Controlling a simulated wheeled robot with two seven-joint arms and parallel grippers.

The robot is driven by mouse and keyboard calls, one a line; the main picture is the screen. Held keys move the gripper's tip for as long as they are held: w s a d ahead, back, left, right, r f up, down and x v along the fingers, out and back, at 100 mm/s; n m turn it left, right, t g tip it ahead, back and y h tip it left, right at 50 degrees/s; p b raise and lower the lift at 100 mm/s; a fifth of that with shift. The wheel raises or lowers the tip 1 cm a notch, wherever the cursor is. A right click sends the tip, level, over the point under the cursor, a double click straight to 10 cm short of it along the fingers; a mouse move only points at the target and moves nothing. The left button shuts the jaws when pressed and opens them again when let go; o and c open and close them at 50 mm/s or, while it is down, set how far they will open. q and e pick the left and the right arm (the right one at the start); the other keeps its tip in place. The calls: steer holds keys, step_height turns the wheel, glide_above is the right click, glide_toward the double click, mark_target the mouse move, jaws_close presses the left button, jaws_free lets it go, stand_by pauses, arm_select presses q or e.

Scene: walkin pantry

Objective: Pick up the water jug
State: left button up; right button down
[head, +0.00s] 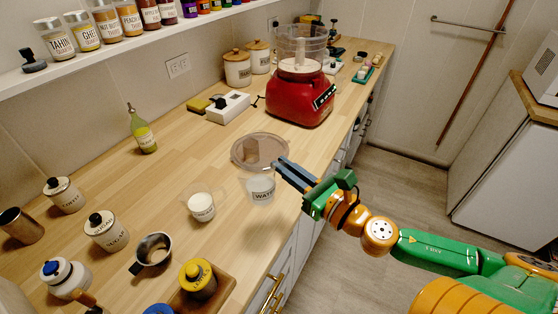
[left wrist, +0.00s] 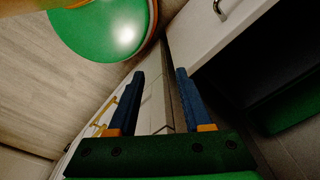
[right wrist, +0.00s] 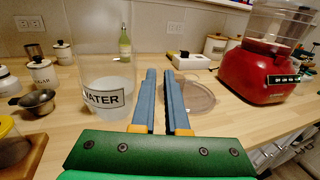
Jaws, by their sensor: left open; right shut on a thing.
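The water jug (head: 261,190) is clear, with a white WATER label, near the front edge of the wooden counter. In the right wrist view the jug (right wrist: 104,80) stands upright just left of my fingers, with water in its lower part. My right gripper (head: 281,167) is shut with a narrow gap, on the jug's side; it also shows in its wrist view (right wrist: 160,75). The clear handle between the fingers is hard to make out. I cannot tell whether the jug's base touches the counter. My left gripper (left wrist: 160,75) is open and empty, away from the counter, beside white cabinet fronts.
A clear round dish (head: 236,153) lies behind the jug. A measuring cup of white contents (head: 201,206) is left of it. A red food processor (head: 298,100) stands farther back. A green bottle (head: 143,134), canisters and a metal cup (head: 153,251) are at left.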

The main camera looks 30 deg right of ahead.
steer(key=s, duration=0.1)
steer(key=s+r+p, duration=0.1)
steer(key=s+r, duration=0.1)
steer(key=shift+s+a+r+p, duration=0.15)
steer(key=shift+s+a+p, duration=0.1)
steer(key=shift+s+p, duration=0.15)
steer(key=shift+s+a+r+p, duration=0.1)
steer(key=shift+s+a+p, duration=0.05)
steer(key=shift+s+p, duration=0.55)
